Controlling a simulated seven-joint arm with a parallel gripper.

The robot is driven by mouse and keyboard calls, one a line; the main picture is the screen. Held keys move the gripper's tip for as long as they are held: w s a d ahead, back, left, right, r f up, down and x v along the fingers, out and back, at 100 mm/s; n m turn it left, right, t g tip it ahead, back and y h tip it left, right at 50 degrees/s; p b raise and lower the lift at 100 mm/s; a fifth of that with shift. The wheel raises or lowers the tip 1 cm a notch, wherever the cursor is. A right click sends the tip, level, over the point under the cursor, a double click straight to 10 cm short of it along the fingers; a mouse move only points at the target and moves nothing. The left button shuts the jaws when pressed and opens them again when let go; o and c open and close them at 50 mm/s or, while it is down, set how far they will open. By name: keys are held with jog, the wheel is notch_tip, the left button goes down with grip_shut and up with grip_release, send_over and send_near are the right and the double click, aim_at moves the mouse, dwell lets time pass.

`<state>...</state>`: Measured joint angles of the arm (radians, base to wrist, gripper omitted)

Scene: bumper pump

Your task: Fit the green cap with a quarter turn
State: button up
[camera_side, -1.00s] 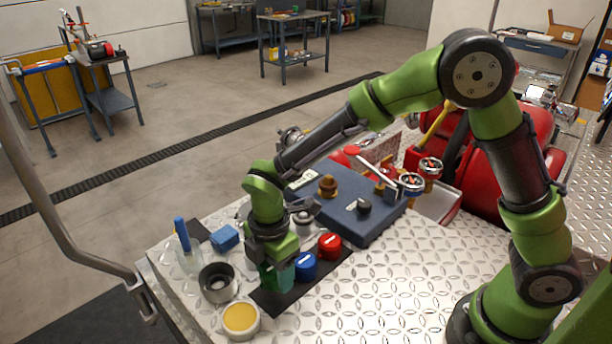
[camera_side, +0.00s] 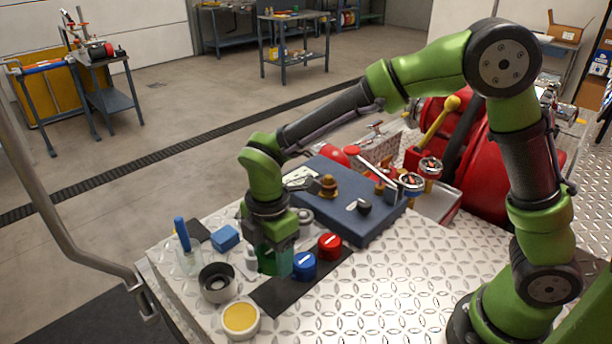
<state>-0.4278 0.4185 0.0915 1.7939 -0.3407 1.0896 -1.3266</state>
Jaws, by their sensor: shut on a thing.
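The green cap (camera_side: 268,262) is between the fingers of my gripper (camera_side: 270,256), which points down over the left end of a black mat (camera_side: 277,296). My gripper is shut on the cap, and the fingers hide part of it. I cannot tell whether the cap touches the mat. A blue cap (camera_side: 304,265) and a red cap (camera_side: 329,246) stand on the mat to its right. A blue-grey panel (camera_side: 345,205) behind bears a brass fitting (camera_side: 328,187) and a black knob (camera_side: 364,207).
A dark open cup (camera_side: 217,283), a tin of yellow stuff (camera_side: 240,319), a blue block (camera_side: 225,238) and a clear jar with a blue-handled brush (camera_side: 184,240) stand left of my gripper. Gauges (camera_side: 411,184) stand at the panel's right. The tread plate (camera_side: 400,290) at front is clear.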

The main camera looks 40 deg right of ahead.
jog(key=w+d+m, duration=0.1)
jog(key=w+d, duration=0.1)
jog(key=d, duration=0.2)
jog(key=w+d+r+m, duration=0.1)
jog(key=w+d, duration=0.2)
jog(key=d, duration=0.2)
jog(key=w+d, duration=0.3)
jog(key=d, duration=0.2)
jog(key=shift+w+d+r+m, duration=0.25)
jog(key=shift+r+m, duration=0.15)
notch_tip(320, 180, up, 4)
jog(key=n, duration=0.1)
send_over(329, 176)
jog(key=shift+a+r, duration=0.1)
jog(key=shift+r, duration=0.05)
jog(key=shift+w+r+n, duration=0.1)
jog(key=shift+r+n, duration=0.2)
jog(key=shift+n, duration=0.1)
jog(key=shift+r, duration=0.15)
jog(key=shift+n, duration=0.4)
jog(key=shift+f, duration=2.45)
jog(key=shift+f, duration=1.6)
